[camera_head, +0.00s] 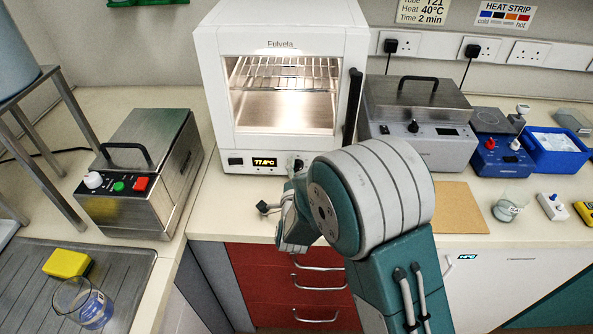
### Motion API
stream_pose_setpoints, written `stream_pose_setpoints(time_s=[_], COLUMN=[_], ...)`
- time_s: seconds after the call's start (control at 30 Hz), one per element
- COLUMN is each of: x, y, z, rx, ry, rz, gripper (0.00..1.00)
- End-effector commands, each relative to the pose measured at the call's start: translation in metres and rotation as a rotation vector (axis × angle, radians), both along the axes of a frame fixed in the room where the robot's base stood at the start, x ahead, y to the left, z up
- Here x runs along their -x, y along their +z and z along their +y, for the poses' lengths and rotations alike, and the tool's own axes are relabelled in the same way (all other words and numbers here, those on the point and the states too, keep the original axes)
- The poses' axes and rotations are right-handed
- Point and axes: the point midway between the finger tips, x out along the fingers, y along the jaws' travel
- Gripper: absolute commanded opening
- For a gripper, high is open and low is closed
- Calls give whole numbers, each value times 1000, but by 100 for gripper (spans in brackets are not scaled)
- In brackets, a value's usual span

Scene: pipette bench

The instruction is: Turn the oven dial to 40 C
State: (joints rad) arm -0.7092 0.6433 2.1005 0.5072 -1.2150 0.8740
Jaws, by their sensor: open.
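The white oven (282,137) stands at the back of the bench, its lit chamber and wire racks showing. Its front panel has a small yellow-lit display (265,162) that seems to read about 77 °C, though the digits are small. The oven dial (298,164) is at the right of the display, partly hidden by my arm. My gripper (280,190) is just in front of and below the dial, largely hidden behind my wrist. It is open. I cannot tell whether a finger touches the dial.
A wall note (422,11) reads Heat 40°C, Time 2 min. A steel box (140,170) with buttons stands left of the oven. A lidded grey bath (418,120) stands right. A dark upright bar (353,105) is at the oven's right edge. Red drawers (285,285) are below.

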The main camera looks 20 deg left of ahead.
Motion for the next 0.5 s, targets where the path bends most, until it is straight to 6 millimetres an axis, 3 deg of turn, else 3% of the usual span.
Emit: stream_pose_setpoints(time_s=[0.17,0.5], x=[8,73], y=[1,0], z=[-2,-15], rx=[-1,1], ry=[0,3], rz=[-1,2], gripper=[76,76])
